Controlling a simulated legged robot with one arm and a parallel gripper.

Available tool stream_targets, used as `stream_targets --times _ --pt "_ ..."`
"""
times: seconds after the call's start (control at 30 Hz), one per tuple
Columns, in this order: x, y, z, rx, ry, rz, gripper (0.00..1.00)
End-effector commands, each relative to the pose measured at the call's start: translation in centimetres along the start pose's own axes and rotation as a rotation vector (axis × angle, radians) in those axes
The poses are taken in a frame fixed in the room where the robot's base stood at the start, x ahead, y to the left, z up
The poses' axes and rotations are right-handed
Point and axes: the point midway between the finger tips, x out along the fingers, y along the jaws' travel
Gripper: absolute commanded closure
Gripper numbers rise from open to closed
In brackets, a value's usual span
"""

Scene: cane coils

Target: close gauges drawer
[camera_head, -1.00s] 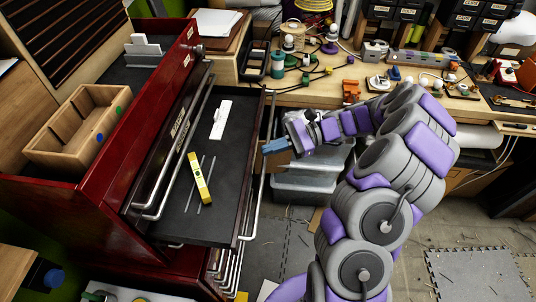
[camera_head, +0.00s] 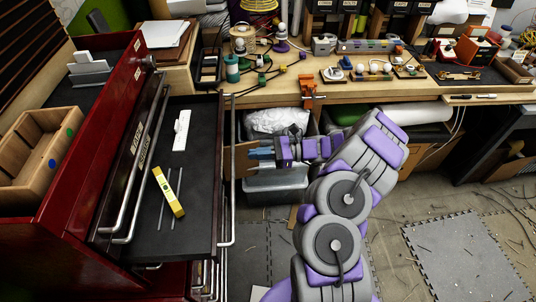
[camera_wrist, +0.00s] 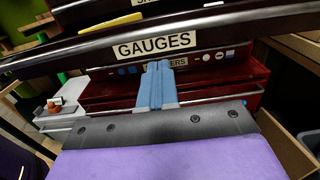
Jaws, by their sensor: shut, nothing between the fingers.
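The gauges drawer (camera_head: 197,205) is pulled out of the red cabinet (camera_head: 90,190), in the head view at left. Its dark liner carries a yellow level (camera_head: 168,192), a white gauge-like tool (camera_head: 182,130) and thin rods. A long bar handle (camera_head: 233,180) runs along its front. My gripper (camera_head: 252,153) is just right of that handle, outside the drawer front. In the wrist view my gripper (camera_wrist: 158,66) has its blue fingers together and empty, overlapping the lower edge of the GAUGES label (camera_wrist: 155,45). Whether they touch the front cannot be told.
Below the gauges front, another labelled drawer (camera_wrist: 215,82) is set further back. Open floor lies right of my arm.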

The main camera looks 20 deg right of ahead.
Motion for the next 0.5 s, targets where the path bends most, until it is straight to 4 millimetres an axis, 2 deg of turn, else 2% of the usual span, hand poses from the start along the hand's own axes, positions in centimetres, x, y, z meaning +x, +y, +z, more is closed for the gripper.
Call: stream_targets --times 0.1,0.3,0.5 --pt "2.5 0.0 -0.2 -0.001 0.002 0.002 1.0" --pt "5.8 0.1 -0.2 0.0 0.001 0.003 1.0" --pt "7.3 0.0 -0.1 -0.002 0.002 -0.001 1.0"
